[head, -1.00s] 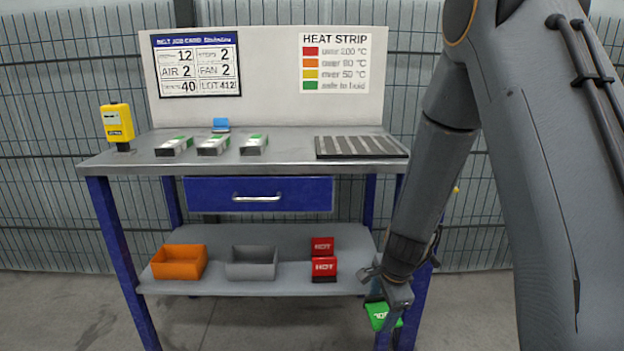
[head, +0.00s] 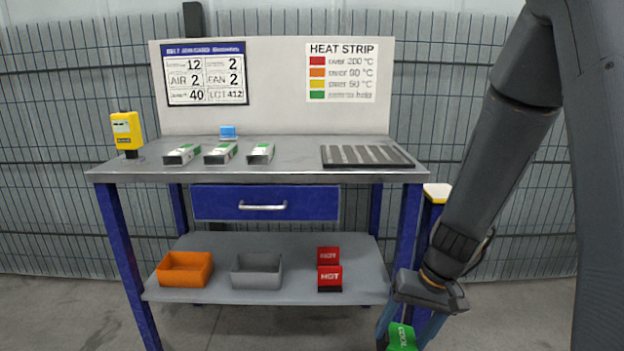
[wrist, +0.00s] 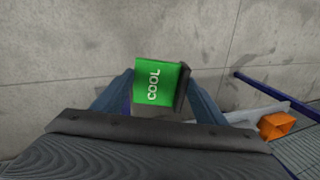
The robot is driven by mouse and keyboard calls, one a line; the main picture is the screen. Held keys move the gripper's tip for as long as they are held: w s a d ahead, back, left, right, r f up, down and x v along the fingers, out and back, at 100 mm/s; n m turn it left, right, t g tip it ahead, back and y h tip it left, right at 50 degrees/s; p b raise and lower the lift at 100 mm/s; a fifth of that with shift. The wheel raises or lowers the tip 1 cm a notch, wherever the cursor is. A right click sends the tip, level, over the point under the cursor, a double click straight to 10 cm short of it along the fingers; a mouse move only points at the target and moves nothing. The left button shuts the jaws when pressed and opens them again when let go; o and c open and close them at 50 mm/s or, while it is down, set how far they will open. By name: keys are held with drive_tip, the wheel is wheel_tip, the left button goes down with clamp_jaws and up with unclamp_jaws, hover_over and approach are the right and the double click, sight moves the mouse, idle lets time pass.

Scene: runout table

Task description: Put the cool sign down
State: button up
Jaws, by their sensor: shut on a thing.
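The green cool sign (head: 402,337) is in my gripper (head: 400,330) at the lower right of the head view, cut by the bottom edge. In the wrist view the sign (wrist: 155,88) shows its green face with white COOL lettering and a dark base on its right side. The fingers of my gripper (wrist: 160,92) are on either side of it, shut on it. The sign is held in the air, turned on its side in the wrist view, with concrete floor behind it.
The workbench top (head: 290,165) bears several items and a ribbed dark mat (head: 366,156). On the lower shelf (head: 215,295) stand an orange bin (head: 185,269), a grey bin (head: 257,271) and red HOT signs (head: 329,277). A yellow-topped blue post (head: 437,193) stands right of the bench.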

drive_tip(key=shift+s+a+r+n, duration=0.15)
drive_tip(key=shift+s+r+n, duration=0.25)
drive_tip(key=shift+n, duration=0.4)
drive_tip(key=shift+s+r+p, duration=0.1)
drive_tip(key=shift+r+p, duration=0.2)
drive_tip(key=shift+p, duration=0.1)
wheel_tip(320, 180, up, 6)
drive_tip(key=p, duration=1.2)
wheel_tip(320, 180, up, 4)
drive_tip(key=r+p, duration=0.1)
drive_tip(key=p, duration=0.9)
hover_over(403, 349)
drive_tip(key=s, duration=0.2)
drive_tip(key=shift+w+f, duration=0.25)
